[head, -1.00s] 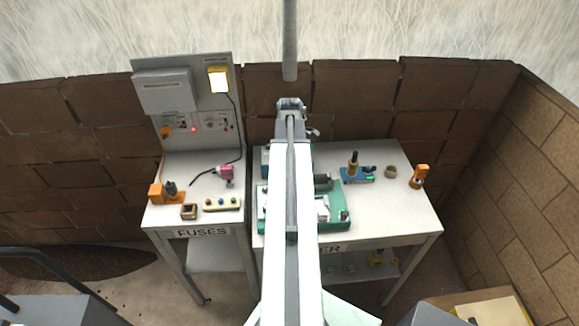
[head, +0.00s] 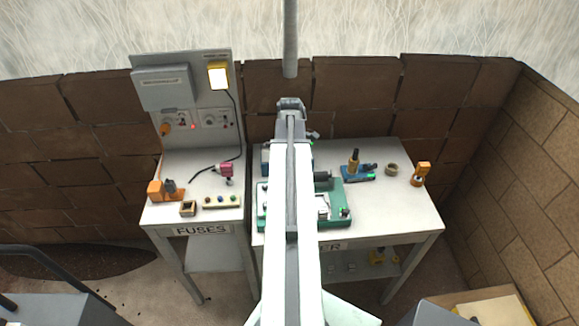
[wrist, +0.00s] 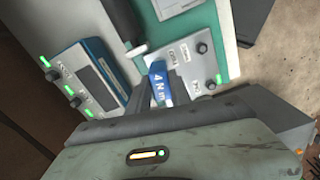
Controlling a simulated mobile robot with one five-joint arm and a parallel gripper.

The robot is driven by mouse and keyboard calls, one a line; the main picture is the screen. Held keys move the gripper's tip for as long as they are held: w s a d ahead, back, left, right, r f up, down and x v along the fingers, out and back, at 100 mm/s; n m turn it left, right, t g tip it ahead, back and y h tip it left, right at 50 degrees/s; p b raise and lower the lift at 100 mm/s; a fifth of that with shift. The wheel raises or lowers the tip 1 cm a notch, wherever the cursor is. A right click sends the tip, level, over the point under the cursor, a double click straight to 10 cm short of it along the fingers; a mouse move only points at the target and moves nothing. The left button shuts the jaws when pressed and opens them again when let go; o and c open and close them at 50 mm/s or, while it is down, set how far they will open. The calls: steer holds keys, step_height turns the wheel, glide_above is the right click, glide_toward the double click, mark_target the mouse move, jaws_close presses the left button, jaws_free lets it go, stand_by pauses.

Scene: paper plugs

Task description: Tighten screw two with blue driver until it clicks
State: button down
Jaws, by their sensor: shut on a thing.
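My gripper (wrist: 160,84) is shut on the blue driver (wrist: 161,73), whose blue body with the marking "4 N m" shows between the fingers in the wrist view. The driver's tip is hidden. It is held over a grey labelled plate (wrist: 184,52) on the green board (wrist: 231,25). Two dark round parts (wrist: 202,48) sit on the plate's right side, with a green light near the lower one. I cannot tell which screw is screw two or whether the driver touches it. In the head view my arm hides the gripper and part of the green board (head: 333,221).
A blue-edged unit (wrist: 98,73) with green lights lies left in the wrist view. On the right table (head: 405,212) stand a blue holder (head: 352,174) with a yellow-topped tool, a brown ring (head: 391,169) and an orange item (head: 420,174). The fuse table (head: 180,213) stands left.

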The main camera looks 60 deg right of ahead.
steer(key=m, duration=1.2)
steer(key=shift+m, duration=0.3)
steer(key=shift+n, duration=0.6)
steer(key=shift+r, duration=0.1)
steer(key=shift+r+p, duration=1)
steer(key=shift+p, duration=0.15)
steer(key=shift+r, duration=0.1)
step_height(320, 180, up, 5)
steer(key=p, duration=0.5)
